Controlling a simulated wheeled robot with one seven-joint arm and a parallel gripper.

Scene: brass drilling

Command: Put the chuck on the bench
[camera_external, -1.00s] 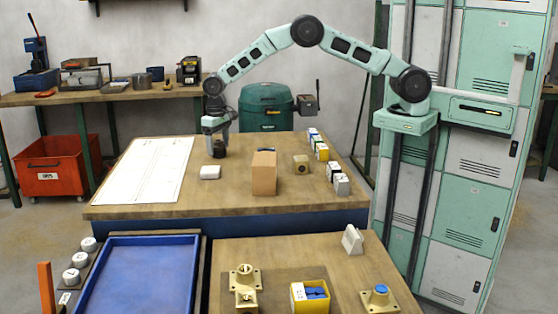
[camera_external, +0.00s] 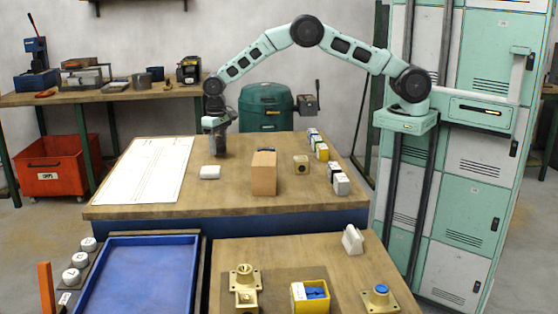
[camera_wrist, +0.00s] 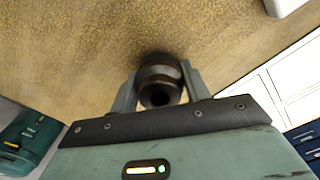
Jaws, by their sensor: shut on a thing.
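The chuck (camera_wrist: 160,82) is a dark, round metal piece with a hole in its near end. In the wrist view it sits between the two fingers of my gripper (camera_wrist: 158,88), which is shut on it. In the external view my gripper (camera_external: 217,146) points down over the far part of the wooden bench (camera_external: 230,198), between the white sheet and the cardboard box. The chuck shows there only as a small dark shape at the fingertips. I cannot tell whether it touches the bench top.
A white block (camera_external: 210,172) lies just in front of my gripper. A white printed sheet (camera_external: 145,170) covers the left side. A green machine (camera_external: 267,105) stands behind.

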